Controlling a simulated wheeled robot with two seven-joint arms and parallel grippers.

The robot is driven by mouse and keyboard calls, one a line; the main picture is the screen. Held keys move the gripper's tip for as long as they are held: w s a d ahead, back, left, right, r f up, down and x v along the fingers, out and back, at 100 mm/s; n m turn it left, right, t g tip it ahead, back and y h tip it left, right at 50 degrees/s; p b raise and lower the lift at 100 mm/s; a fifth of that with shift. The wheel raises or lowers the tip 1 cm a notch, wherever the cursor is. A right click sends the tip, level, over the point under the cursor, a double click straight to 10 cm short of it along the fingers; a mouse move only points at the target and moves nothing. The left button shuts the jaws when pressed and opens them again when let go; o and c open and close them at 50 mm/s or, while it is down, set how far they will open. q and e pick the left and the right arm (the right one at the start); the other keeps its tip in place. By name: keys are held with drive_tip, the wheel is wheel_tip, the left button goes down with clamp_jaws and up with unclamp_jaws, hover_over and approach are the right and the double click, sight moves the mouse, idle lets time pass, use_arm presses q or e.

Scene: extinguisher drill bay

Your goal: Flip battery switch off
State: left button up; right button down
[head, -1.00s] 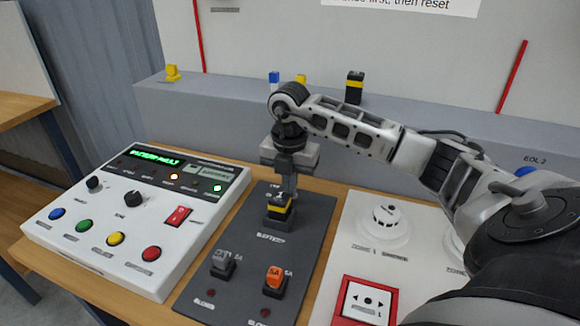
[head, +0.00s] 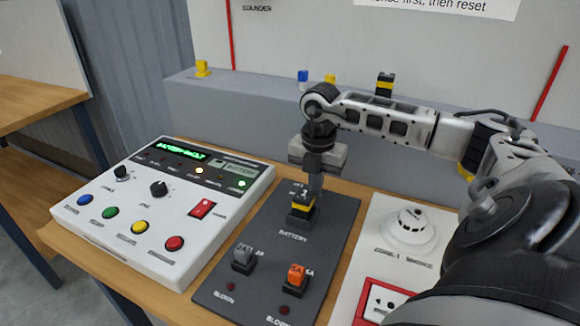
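A black block with a yellow band (head: 301,207) stands on a dark plate (head: 325,225), above the printed word BATTERY. My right gripper (head: 315,186) points down at this block from above and behind. Its fingers are seen nearly edge-on at the block's top, so their gap and any contact are unclear. My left gripper is out of view.
A white control panel (head: 110,223) with coloured buttons and a red rocker (head: 202,208) is to the left. A smoke detector (head: 410,227) and red call point (head: 385,300) are right.

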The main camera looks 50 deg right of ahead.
drive_tip(key=shift+d, duration=0.25)
drive_tip(key=shift+d+r, duration=0.1)
drive_tip(key=shift+r, duration=0.2)
drive_tip(key=shift+r+p, duration=0.55)
drive_tip(key=shift+r, duration=0.15)
